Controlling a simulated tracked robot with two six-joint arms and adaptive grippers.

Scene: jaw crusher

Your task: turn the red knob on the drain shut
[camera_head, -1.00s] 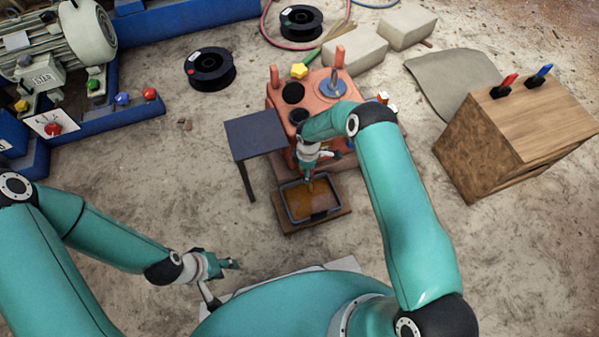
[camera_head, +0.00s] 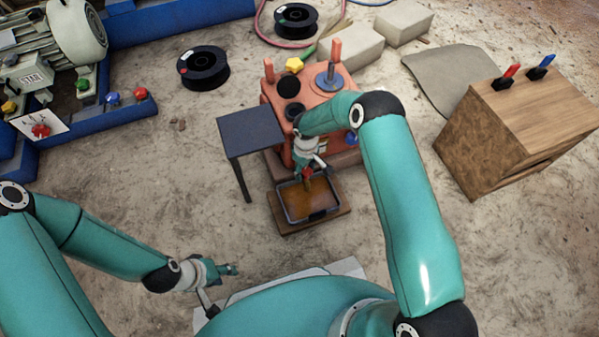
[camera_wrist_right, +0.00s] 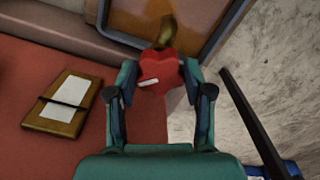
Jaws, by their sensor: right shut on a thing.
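The red knob (camera_wrist_right: 158,72) on the drain shows in the right wrist view, with a short white mark on it pointing left and slightly down. My right gripper (camera_wrist_right: 160,82) is shut on the knob, one finger at each side. A brass spout (camera_wrist_right: 167,30) sits just beyond the knob, over the drip tray. In the head view a bit of the red knob (camera_head: 307,173) shows at the tip of my right gripper (camera_head: 306,176), above the tray (camera_head: 284,197) of brown liquid. My left gripper (camera_head: 232,270) hangs empty at the lower left; its fingers are too small to judge.
The red machine (camera_head: 270,94) carries a yellow star knob (camera_head: 294,65). A small dark table (camera_head: 250,128) stands left of it. A wooden cabinet (camera_head: 520,125) with red and blue handles is at the right. In the wrist view a brown plate (camera_wrist_right: 62,105) with a white label lies left.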

